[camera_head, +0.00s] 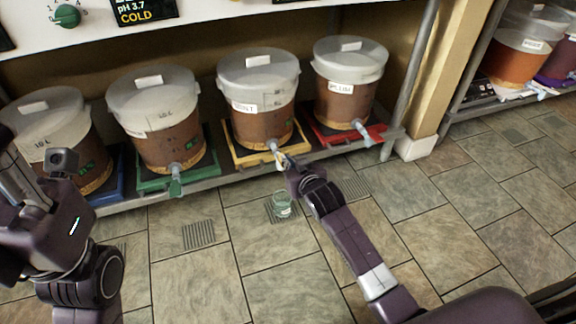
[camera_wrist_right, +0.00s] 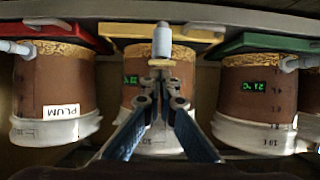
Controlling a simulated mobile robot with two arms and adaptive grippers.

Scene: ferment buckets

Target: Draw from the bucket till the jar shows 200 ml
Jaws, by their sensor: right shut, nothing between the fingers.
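A bucket (camera_head: 258,110) with brown contents and a pale lid stands on the yellow tray (camera_head: 240,155). Its tap (camera_head: 273,146) points out over the shelf edge; in the right wrist view the tap (camera_wrist_right: 162,40) is just beyond the fingertips. My right gripper (camera_head: 284,161) is shut and empty right at this tap; whether it touches cannot be told. A small clear jar (camera_head: 282,206) stands on the floor below, over a drain grate. Its level and marks are too small to read. My left gripper (camera_head: 22,165) is at the left edge, its fingers partly cut off.
Other buckets stand on a blue tray, a green tray (camera_head: 150,184) and a red tray (camera_head: 375,135), each with a tap. More buckets (camera_head: 518,55) are on the right shelf. A shelf post (camera_head: 408,70) stands between. The tiled floor in front is mostly clear.

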